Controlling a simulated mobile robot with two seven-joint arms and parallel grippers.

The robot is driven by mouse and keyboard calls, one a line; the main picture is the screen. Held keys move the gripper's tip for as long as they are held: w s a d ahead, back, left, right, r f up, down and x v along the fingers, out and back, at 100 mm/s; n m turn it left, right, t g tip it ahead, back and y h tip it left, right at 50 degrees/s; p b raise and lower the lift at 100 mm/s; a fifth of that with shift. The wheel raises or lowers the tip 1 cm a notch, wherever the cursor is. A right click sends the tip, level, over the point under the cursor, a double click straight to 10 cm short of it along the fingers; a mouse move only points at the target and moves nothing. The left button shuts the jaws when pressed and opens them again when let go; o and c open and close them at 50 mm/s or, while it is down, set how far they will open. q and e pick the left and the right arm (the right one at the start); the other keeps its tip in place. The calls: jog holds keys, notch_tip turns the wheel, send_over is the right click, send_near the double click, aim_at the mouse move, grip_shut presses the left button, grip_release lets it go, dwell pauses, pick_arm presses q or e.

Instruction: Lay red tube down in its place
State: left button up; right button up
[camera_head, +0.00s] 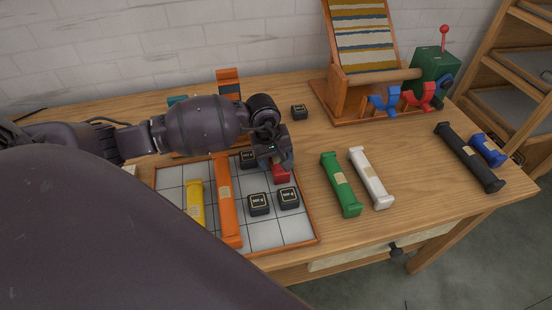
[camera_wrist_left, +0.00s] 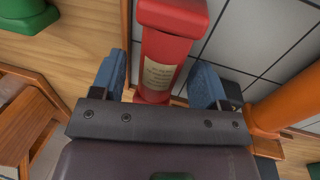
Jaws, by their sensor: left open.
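The red tube (camera_head: 281,174) is at the right far part of the tiled tray (camera_head: 268,236). In the left wrist view the red tube (camera_wrist_left: 168,55) is beside the tray's orange rim, over pale tiles; whether it touches them is hard to tell. My left gripper (camera_head: 275,160) is over the tube's far end and hides part of it. In the left wrist view its two blue fingers (camera_wrist_left: 158,86) stand apart, one on each side of the tube, with gaps showing. My right gripper is not in view.
The tray also holds a yellow tube (camera_head: 196,204), an orange tube (camera_head: 226,205) and several black blocks (camera_head: 259,204). Right of it lie green (camera_head: 341,185), white (camera_head: 371,178), black (camera_head: 468,157) and blue (camera_head: 488,150) tubes. A wooden stand (camera_head: 366,78) is behind.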

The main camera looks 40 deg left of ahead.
pick_arm(q)
notch_tip(320, 180, up, 11)
jog(key=s+a, duration=0.1)
jog(key=shift+s+a+r, duration=0.15)
jog(key=shift+s+a, duration=0.1)
jog(key=shift+s, duration=0.1)
dwell(0.5)
